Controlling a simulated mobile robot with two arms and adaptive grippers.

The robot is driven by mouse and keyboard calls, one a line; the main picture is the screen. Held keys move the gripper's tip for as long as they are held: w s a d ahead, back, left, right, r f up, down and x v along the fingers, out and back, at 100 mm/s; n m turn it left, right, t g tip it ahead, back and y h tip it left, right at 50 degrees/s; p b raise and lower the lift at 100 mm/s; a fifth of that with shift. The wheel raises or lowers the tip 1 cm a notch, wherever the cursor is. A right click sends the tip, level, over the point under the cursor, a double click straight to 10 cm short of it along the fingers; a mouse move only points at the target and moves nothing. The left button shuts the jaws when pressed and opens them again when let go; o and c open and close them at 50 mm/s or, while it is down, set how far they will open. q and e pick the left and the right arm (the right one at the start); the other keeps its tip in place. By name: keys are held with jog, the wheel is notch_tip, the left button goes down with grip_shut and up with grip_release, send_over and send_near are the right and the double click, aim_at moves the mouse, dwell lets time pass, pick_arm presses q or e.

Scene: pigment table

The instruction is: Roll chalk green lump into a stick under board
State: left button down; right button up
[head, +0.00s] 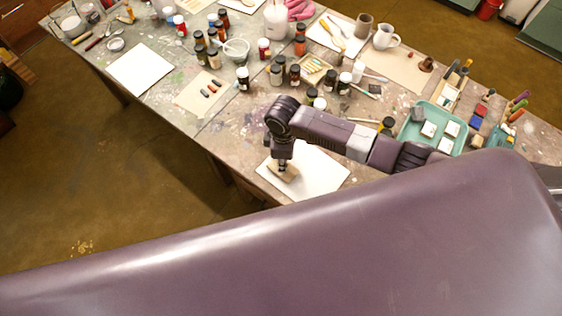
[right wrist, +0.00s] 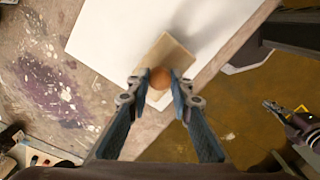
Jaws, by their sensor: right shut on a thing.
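A small tan wooden board (head: 287,175) lies over a white sheet (head: 322,180) at the table's near edge. In the right wrist view the board (right wrist: 172,55) has a round orange-brown knob (right wrist: 160,77) on top. My right gripper (head: 284,163) points down over the board. In the right wrist view its fingers (right wrist: 160,82) are shut on the knob, one on each side. No green lump shows; whatever is under the board is hidden. What looks like my left gripper (right wrist: 283,112) hangs over the floor, small and blurred; it is not in the head view.
Several pigment jars (head: 277,73) and a white bowl (head: 236,48) stand behind the sheet. A teal tray (head: 417,132) is at right. The table's near edge runs close by the sheet.

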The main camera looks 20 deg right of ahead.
jog(key=shift+w+d, duration=0.6)
jog(key=shift+d, duration=0.35)
jog(key=shift+w+d, duration=0.55)
jog(key=shift+d, duration=0.35)
jog(key=shift+s+a+p, duration=0.25)
jog(key=shift+a+p, duration=0.2)
jog(key=shift+p, duration=0.1)
jog(key=shift+s+a, duration=0.45)
jog(key=shift+a, duration=0.25)
jog(key=shift+s+a, duration=0.45)
jog(key=shift+a, duration=0.2)
jog(key=shift+s+a, duration=0.1)
jog(key=shift+s+a+f, duration=0.1)
jog(key=shift+s+a, duration=0.2)
jog(key=shift+a, duration=0.15)
jog(key=shift+w+d, duration=0.5)
jog(key=shift+d, duration=0.3)
jog(key=shift+w+d, duration=0.55)
jog(key=shift+d, duration=0.2)
jog(key=shift+w+d, duration=0.5)
jog(key=shift+d, duration=0.3)
dwell(1.3)
